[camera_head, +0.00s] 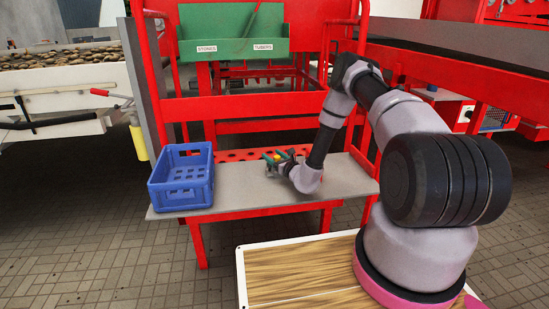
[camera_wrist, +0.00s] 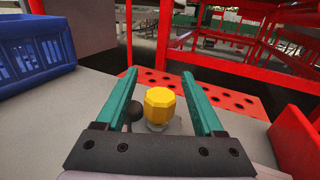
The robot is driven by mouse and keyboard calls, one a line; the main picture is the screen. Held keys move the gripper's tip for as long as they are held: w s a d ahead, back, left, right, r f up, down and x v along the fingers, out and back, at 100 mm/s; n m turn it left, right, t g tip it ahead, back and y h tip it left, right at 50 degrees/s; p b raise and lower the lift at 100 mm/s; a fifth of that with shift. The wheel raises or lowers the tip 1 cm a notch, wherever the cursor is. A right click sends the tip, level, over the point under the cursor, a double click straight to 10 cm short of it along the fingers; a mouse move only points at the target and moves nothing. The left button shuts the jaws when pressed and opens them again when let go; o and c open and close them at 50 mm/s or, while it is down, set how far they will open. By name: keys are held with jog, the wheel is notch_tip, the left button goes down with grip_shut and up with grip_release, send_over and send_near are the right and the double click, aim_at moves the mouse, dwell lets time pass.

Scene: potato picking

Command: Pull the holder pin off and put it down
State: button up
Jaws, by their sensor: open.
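A yellow faceted knob (camera_wrist: 159,104), which looks like the top of the holder pin, stands on the grey shelf. In the wrist view it is between the two green fingers of my gripper (camera_wrist: 161,107), with a gap to each finger. A small dark ball (camera_wrist: 134,110) shows beside it, close to the left finger. My gripper is open and low over the shelf. In the head view my gripper (camera_head: 278,158) is small, and a bit of yellow shows at its fingers. The lower part of the pin is mostly hidden.
A blue crate (camera_head: 182,178) stands at the left end of the grey shelf (camera_head: 250,195). A red perforated strip (camera_head: 235,155) runs behind my gripper. Red frame posts stand on both sides. A green bin (camera_head: 232,32) labelled stones and tubers is above. The shelf's front is bare.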

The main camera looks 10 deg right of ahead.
grip_shut()
jog(key=c, duration=0.8)
grip_release()
grip_shut()
jog(key=shift+r, duration=2.75)
jog(key=shift+r, duration=0.15)
jog(key=shift+r, duration=1.4)
jog(key=shift+r, duration=1.5)
jog(key=shift+r, duration=0.1)
